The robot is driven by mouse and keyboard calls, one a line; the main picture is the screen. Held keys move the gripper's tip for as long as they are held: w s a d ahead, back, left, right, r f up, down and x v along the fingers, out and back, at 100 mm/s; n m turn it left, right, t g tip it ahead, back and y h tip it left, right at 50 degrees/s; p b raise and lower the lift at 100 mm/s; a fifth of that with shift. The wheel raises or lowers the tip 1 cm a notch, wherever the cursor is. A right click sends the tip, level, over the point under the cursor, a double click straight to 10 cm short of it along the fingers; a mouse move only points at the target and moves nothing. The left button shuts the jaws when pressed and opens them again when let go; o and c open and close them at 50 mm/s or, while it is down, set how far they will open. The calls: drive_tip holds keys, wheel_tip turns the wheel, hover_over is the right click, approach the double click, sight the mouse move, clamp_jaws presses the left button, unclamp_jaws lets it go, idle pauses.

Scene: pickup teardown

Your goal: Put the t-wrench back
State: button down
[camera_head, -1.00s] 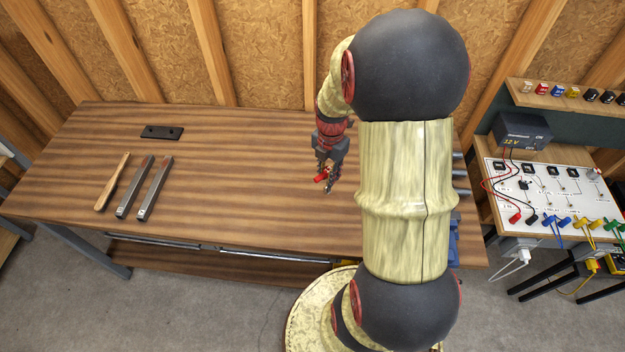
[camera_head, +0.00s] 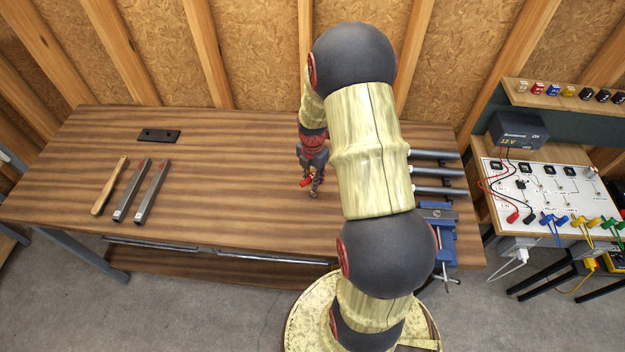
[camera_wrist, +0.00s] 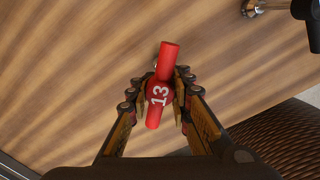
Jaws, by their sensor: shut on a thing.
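The rest of the wrench is hidden below the crossbar. I cannot tell how high the wrench is above the bench.
A black plate with holes (camera_head: 158,135), a wooden-handled tool (camera_head: 110,185) and two grey bars (camera_head: 132,190) lie on the left. Several grey rods (camera_head: 436,172) and a blue vise (camera_head: 440,238) are at the right end. A power supply (camera_head: 518,130) stands farther right.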

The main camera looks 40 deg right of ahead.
drive_tip(key=shift+f, duration=0.15)
drive_tip(key=c, duration=1.6)
unclamp_jaws()
